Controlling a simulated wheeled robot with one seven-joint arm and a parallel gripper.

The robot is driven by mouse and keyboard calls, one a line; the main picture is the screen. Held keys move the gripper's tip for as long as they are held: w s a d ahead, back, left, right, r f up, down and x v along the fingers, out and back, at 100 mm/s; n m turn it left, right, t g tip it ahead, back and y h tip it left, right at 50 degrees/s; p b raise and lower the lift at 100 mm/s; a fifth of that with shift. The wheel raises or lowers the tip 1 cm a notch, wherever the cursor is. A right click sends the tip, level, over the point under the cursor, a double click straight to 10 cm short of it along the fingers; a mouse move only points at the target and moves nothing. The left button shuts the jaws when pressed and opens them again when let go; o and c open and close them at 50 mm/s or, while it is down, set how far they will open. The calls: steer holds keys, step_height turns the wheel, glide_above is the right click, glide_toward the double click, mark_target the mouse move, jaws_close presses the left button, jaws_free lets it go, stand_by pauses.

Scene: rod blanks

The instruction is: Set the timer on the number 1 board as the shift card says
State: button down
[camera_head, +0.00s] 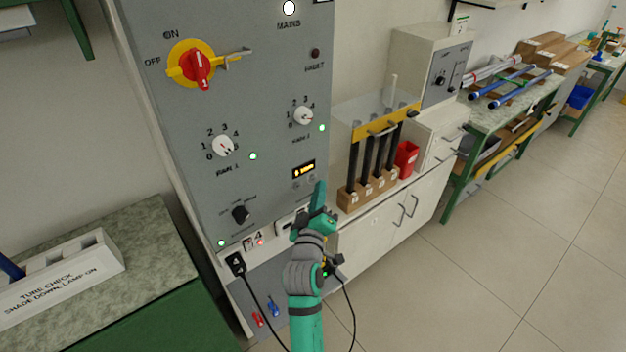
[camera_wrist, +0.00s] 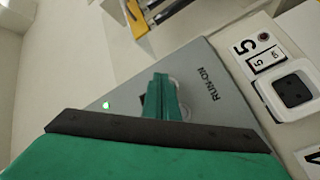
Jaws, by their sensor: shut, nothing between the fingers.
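A grey control board (camera_head: 265,95) stands in front of me. On its lower right is a small timer display (camera_head: 303,170) with lit orange characters too small to read. Small buttons below it are partly hidden by my gripper. My gripper (camera_head: 320,192) is shut and empty, pointing at the board just right of and below the display. I cannot tell whether the fingertips touch the board. I cannot identify a readable shift card.
The board also has a red and yellow mains switch (camera_head: 197,70), two numbered knobs (camera_head: 223,146) (camera_head: 303,116) and a black selector (camera_head: 240,213). A black plug (camera_head: 236,263) with a cable is below. A rod rack (camera_head: 368,190) and a red cup (camera_head: 406,158) stand right.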

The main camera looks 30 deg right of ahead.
steer(key=shift+s+d, duration=0.2)
steer(key=shift+s, duration=2.3)
stand_by(0.8)
steer(key=shift+s+d, duration=0.15)
steer(key=shift+s, duration=1.75)
steer(key=w, duration=0.8)
steer(key=shift+w+a, duration=0.35)
steer(key=shift+w, duration=0.05)
steer(key=shift+w, duration=0.1)
stand_by(0.8)
steer(key=shift+w, duration=0.3)
steer(key=shift+w, duration=0.1)
stand_by(0.3)
